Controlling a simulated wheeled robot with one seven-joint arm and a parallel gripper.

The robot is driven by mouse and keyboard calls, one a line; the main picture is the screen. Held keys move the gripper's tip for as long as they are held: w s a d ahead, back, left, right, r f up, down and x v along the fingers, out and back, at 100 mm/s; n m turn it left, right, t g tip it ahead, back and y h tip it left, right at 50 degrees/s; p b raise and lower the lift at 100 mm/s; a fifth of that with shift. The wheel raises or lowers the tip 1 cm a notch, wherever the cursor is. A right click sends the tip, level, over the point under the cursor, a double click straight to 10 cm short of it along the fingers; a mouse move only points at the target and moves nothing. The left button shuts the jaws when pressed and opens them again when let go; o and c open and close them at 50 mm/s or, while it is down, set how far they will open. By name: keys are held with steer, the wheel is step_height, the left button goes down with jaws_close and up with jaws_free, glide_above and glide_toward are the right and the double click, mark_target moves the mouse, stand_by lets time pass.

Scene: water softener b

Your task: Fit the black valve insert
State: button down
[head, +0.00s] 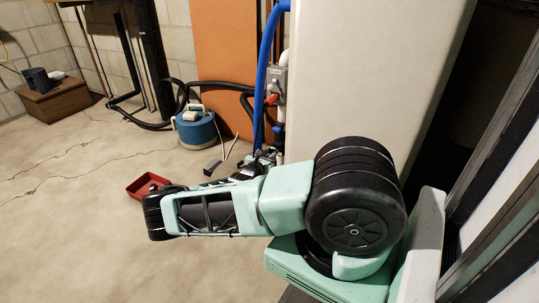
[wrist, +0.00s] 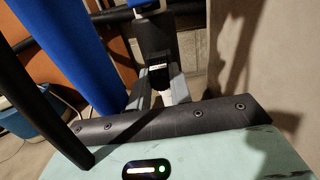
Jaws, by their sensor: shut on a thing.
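My gripper (wrist: 160,72) shows in the wrist view, its grey fingers closed near the middle. It is shut on a black piece (wrist: 154,40) that looks like the black valve insert. A small white patch shows at the piece's lower end, and a blue and white part is at its top edge. I cannot tell whether the piece touches that part or sits in it. In the head view, my gripper is beyond my forearm, near the foot of the blue pipe, and its fingertips are too small to make out.
A blue pipe (wrist: 72,48) stands close to the left of my gripper; it also shows in the head view (head: 266,75). A black hose crosses the wrist view's left side. A red tray (head: 137,190) with a dark item lies on the floor. A pale tank (head: 365,70) stands at right.

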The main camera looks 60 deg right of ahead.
steer(key=shift+d, duration=0.55)
steer(key=c, duration=1.2)
jaws_free()
steer(key=a+p, duration=0.2)
steer(key=a, duration=0.3)
steer(key=s+a+p, duration=0.1)
steer(key=a+p, duration=0.1)
steer(key=a, duration=0.4)
steer(key=a+p, duration=0.2)
steer(key=a, duration=0.4)
steer(key=shift+s+a, duration=0.2)
